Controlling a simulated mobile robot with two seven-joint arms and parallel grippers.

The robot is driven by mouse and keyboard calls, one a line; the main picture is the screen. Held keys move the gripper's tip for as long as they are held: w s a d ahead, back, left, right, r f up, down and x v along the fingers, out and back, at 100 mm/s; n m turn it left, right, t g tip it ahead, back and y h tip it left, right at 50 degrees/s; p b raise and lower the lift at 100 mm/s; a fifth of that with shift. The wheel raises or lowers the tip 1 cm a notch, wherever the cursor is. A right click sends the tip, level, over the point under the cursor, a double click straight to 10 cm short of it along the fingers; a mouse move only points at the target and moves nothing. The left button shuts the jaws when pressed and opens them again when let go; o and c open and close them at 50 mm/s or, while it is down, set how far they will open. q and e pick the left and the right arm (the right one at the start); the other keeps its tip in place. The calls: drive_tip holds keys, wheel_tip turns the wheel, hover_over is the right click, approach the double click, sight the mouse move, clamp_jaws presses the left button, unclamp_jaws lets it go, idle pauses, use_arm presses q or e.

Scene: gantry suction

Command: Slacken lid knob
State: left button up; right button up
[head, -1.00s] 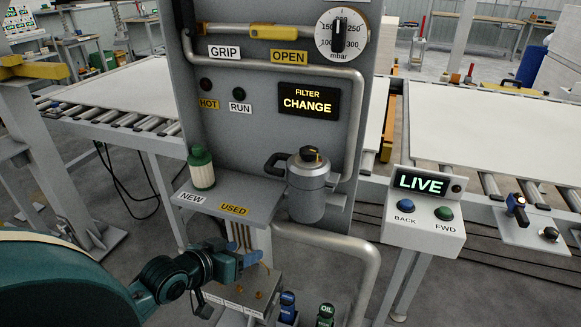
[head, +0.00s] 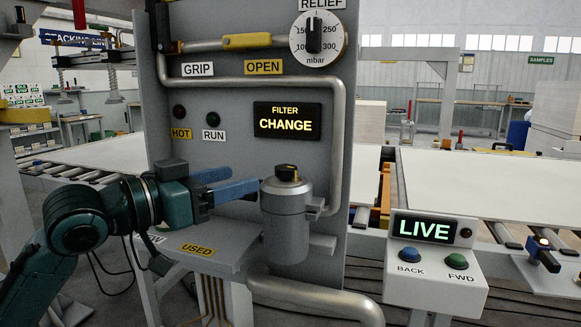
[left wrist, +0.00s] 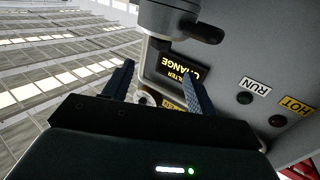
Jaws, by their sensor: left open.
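The lid knob (head: 288,173) is a dark knob with a yellow mark on top of the grey metal filter canister (head: 286,222), right of the panel's middle. My left gripper (head: 243,181) is left of the lid at about knob height in the head view. Its two blue fingers are apart with nothing seen between them, and they point right toward the canister. I cannot tell the depth gap between fingertips and lid. The left wrist view shows the open fingers (left wrist: 158,70) and, at the top, part of a grey cylinder with a dark handle (left wrist: 205,32).
The panel sign (head: 287,120) reads FILTER CHANGE. A grey pipe (head: 338,150) bends down right of the canister. A shelf (head: 225,257) labelled USED lies below my arm. The LIVE button box (head: 432,262) stands at right. My arm covers the shelf's left part.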

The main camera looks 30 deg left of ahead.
sight(277, 169)
use_arm(q)
drive_tip(key=p+x, duration=0.2)
drive_tip(key=x, duration=0.9)
drive_tip(key=shift+w+d, duration=0.1)
drive_tip(key=shift+w, duration=0.15)
drive_tip(key=c, duration=1)
